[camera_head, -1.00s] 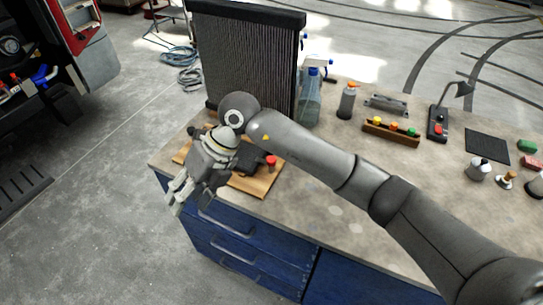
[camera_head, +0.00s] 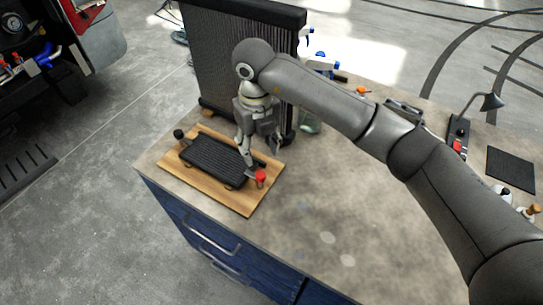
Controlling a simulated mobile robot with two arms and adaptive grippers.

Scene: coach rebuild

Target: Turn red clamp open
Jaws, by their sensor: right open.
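A red clamp (camera_head: 260,178) stands at the right end of a small black radiator core (camera_head: 211,160) on a wooden board (camera_head: 237,202). The board lies near the left corner of the workbench. My right gripper (camera_head: 259,153) points down over the board's far right part, just behind the red clamp. Its fingers are spread, one near the core's right end and one further right. It looks empty and apart from the clamp. My left gripper is out of the picture.
A tall radiator (camera_head: 222,65) stands behind my right gripper. A desk lamp (camera_head: 491,101) and a black mat (camera_head: 511,169) are at the right. The bench (camera_head: 330,205) right of the board is clear.

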